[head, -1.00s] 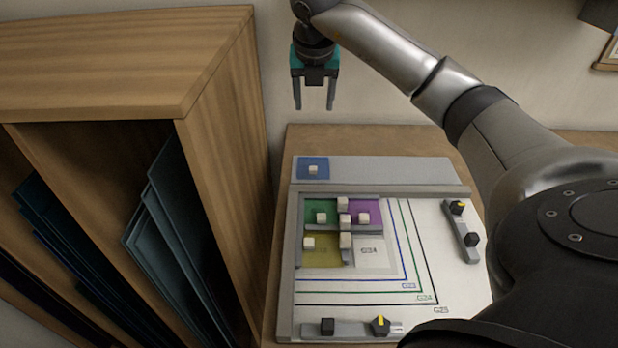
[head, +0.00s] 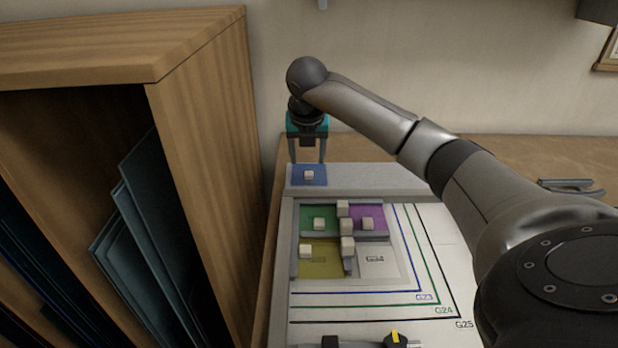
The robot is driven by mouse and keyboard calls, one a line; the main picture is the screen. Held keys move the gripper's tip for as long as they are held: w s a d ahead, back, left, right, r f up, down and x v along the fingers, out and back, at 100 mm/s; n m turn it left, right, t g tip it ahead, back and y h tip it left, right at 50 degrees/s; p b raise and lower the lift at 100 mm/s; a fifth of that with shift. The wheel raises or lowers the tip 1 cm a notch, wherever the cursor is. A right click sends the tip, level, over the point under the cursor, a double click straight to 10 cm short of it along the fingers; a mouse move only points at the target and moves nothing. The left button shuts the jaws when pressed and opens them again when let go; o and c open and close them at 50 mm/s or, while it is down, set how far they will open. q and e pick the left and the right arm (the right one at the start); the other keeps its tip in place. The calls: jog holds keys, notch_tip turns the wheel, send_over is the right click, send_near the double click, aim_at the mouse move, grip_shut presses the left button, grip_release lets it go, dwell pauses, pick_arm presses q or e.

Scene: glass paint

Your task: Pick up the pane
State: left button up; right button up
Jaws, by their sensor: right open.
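A small blue pane (head: 299,181) with a pale cube-shaped knob (head: 308,175) lies on the grey ledge (head: 385,180) at the back of the board, at its left end. My right gripper (head: 307,159) is open and empty, pointing down. Its fingertips show just beyond the back edge of the blue pane, and the knob shows in front of them, in line with the gap; their height above the ledge is hard to tell. Green (head: 312,213), purple (head: 375,215) and yellow (head: 322,266) panes with pale knobs lie in the frame on the board. My left gripper is not in view.
A wooden rack (head: 200,150) with dark and bluish glass sheets (head: 150,215) stands close on the left. A dark tool (head: 570,187) lies on the table at the right.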

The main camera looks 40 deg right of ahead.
aim_at(309, 173)
jog(key=shift+d+b+x, duration=0.1)
jog(key=shift+b+x, duration=0.25)
jog(key=shift+x, duration=1.55)
jog(key=shift+d+b+x, duration=0.15)
jog(key=shift+b+x, duration=0.15)
jog(key=shift+x, duration=1.6)
jog(key=shift+r, duration=0.15)
jog(key=shift+c, duration=0.4)
grip_shut()
